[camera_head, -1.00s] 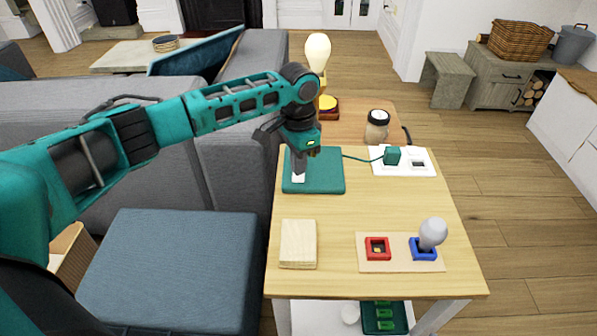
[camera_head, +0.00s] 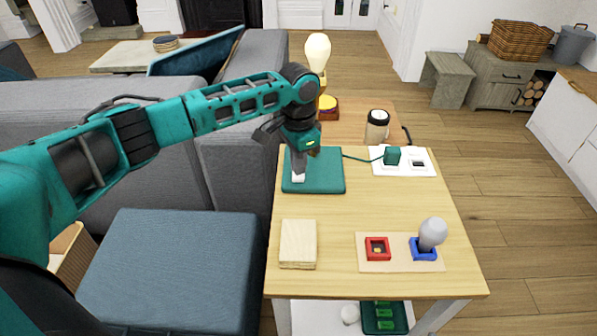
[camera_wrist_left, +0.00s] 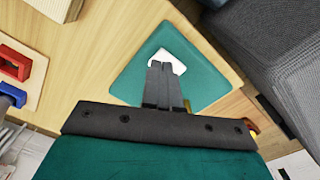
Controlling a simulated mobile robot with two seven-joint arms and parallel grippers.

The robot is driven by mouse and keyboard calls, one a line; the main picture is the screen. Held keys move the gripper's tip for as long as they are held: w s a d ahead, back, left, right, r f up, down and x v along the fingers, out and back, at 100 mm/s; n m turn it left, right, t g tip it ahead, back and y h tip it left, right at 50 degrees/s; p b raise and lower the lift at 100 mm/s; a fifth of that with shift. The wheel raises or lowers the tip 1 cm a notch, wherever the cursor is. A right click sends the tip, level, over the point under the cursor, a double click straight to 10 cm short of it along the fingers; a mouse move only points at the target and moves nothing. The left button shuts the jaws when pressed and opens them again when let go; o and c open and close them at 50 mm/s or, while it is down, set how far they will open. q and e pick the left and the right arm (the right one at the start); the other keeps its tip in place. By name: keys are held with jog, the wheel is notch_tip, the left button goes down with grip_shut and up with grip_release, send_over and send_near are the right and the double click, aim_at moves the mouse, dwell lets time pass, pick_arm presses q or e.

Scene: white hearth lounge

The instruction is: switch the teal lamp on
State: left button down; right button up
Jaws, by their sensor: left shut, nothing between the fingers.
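The teal lamp's flat base (camera_head: 328,183) lies at the back left of the wooden table, with a cord running right to a teal plug (camera_head: 392,155). A white switch (camera_head: 298,179) on the base is partly hidden by my left gripper (camera_head: 299,172). A cream bulb (camera_head: 317,50) shows above the gripper on a brass-coloured part; its lower support is hidden. I cannot tell whether it is lit. My left gripper is shut and empty, with its tips at the switch. In the left wrist view the fingers (camera_wrist_left: 165,66) overlap the white switch (camera_wrist_left: 177,62); contact is unclear.
The plug sits on a white socket plate (camera_head: 425,168). A wooden block (camera_head: 298,244) lies front left. A board (camera_head: 397,265) at front right holds a red socket (camera_head: 377,248) and a blue socket (camera_head: 422,250) with a grey bulb (camera_head: 432,233). A lidded jar (camera_head: 377,125) stands behind.

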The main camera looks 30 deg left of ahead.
aim_at(299, 177)
pick_arm(q)
jog(key=shift+f, duration=1.1)
pick_arm(e)
jog(key=shift+f, duration=0.2)
pick_arm(q)
notch_tip(299, 177, up, 3)
jog(key=p, duration=0.3)
jog(key=shift+r+p, duration=0.75)
jog(key=shift+p, duration=0.4)
notch_tip(299, 177, up, 2)
jog(key=p, duration=0.2)
jog(key=shift+p, duration=0.3)
jog(key=shift+r+p, duration=0.4)
jog(key=shift+p, duration=0.1)
jog(key=shift+f, duration=0.1)
pick_arm(e)
notch_tip(299, 177, up, 6)
jog(key=s+d, duration=0.1)
jog(key=d, duration=0.1)
jog(key=shift+f+h, duration=0.15)
jog(key=shift+h, duration=0.15)
pick_arm(q)
jog(key=shift+d, duration=0.1)
